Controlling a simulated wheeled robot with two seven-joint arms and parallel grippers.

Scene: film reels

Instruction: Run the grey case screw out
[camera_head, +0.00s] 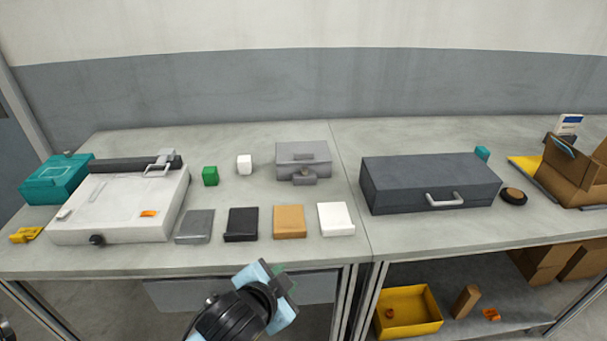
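A small light grey case (303,153) stands shut at the back middle of the table. A darker grey fitting (304,177), perhaps the case screw, sits low at its front; its thread is too small to make out. My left gripper (281,283), black and pale blue, is low at the front edge of the table, well in front of and below the case and apart from it. My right gripper is out of view.
Grey, black, tan and white flat blocks (289,221) lie in a row before the case. Green (210,176) and white (244,164) blocks stand left of it. A white machine (120,205) is at left, a dark grey handled box (430,182) at right. A yellow bin (408,313) sits below.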

